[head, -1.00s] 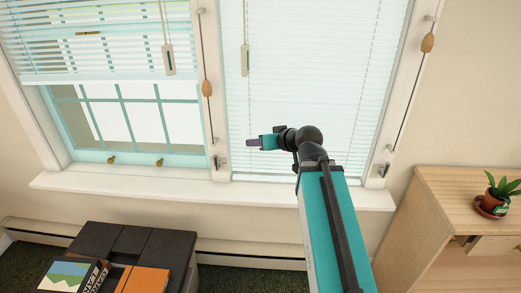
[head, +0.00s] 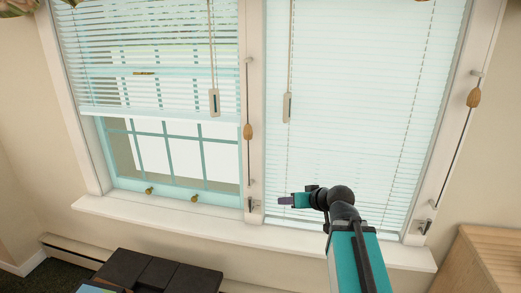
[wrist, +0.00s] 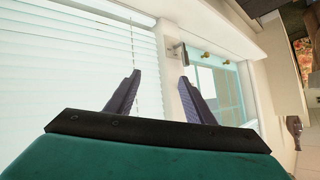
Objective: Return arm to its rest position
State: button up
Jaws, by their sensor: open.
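My gripper (head: 284,201) is at the end of my teal and black arm in the head view, in front of the right window and a little above the sill. It points left. In the wrist view, the two dark purple fingers of my gripper (wrist: 158,92) stand apart with nothing between them. My arm rises from the lower right of the head view and bends at a black joint near the window.
The right window's blind (head: 365,100) is fully lowered; the left blind (head: 150,60) is partly raised. A white sill (head: 240,232) runs below both. A dark table (head: 155,272) stands at lower left, and a wooden cabinet (head: 480,265) at lower right.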

jog(key=s+a+f+g, duration=0.2)
jog(key=s+f, duration=0.3)
jog(key=f, duration=0.7)
jog(key=s+a+f+g, duration=0.3)
jog(key=s+f, duration=0.3)
jog(key=f, duration=0.6)
jog(key=s+a+f+g, duration=0.2)
jog(key=s+f, duration=0.3)
jog(key=f, duration=0.7)
jog(key=s+f+g+h, duration=0.2)
jog(key=s+f+g, duration=0.3)
jog(key=s+f, duration=0.95)
jog(key=s+d+f+g+h, duration=0.1)
jog(key=s+d, duration=0.1)
jog(key=s, duration=0.5)
jog(key=s+d+f+m+g+h, duration=0.1)
jog(key=s+d+g, duration=0.1)
jog(key=s, duration=0.4)
jog(key=shift+s+d+m, duration=0.3)
jog(key=shift+s+d, duration=0.1)
jog(key=shift+d, duration=0.35)
